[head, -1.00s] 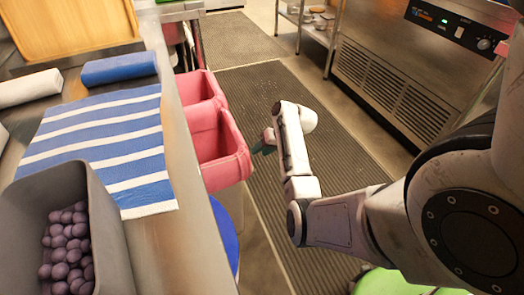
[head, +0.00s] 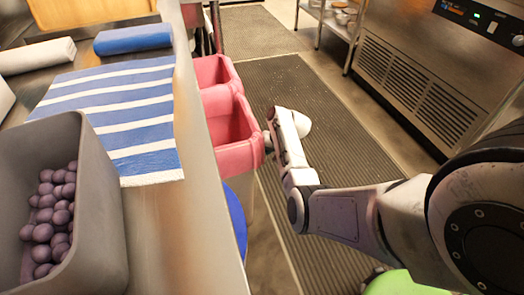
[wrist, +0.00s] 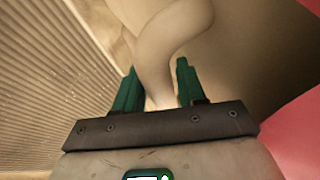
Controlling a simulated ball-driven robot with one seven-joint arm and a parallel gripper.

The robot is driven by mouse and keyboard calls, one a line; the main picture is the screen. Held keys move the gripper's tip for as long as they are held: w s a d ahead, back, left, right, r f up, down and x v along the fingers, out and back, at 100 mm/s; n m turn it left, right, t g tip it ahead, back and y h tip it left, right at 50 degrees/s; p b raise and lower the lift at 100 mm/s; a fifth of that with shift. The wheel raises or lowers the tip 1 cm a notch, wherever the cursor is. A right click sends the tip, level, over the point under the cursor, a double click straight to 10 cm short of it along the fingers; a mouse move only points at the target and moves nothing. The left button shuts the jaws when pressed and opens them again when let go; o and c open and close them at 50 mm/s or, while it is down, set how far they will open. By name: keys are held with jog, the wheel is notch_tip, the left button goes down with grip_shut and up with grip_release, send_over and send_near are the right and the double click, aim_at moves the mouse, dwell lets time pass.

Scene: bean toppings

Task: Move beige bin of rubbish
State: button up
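A beige, smooth, curved body (wrist: 175,25), which looks like the beige bin, fills the upper middle of the wrist view. A narrow rim or handle-like part of it comes down between my fingers. My gripper (wrist: 158,85) has two green fingers standing apart on either side of that part, with no clear contact. In the head view the fingertips are hidden at the right edge of the near pink bin. A pale strip (head: 247,192) below that bin may be part of the beige bin. Any rubbish inside is not visible.
Two pink bins (head: 236,158) stand beside the counter. The counter (head: 205,215) holds a grey tub (head: 105,180) of purple balls, a striped cloth (head: 150,140) and rolled towels. A blue round edge (head: 236,215) shows below. A ribbed mat (head: 325,140) covers the floor.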

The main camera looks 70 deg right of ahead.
grip_shut()
dwell(0.3)
dwell(1.1)
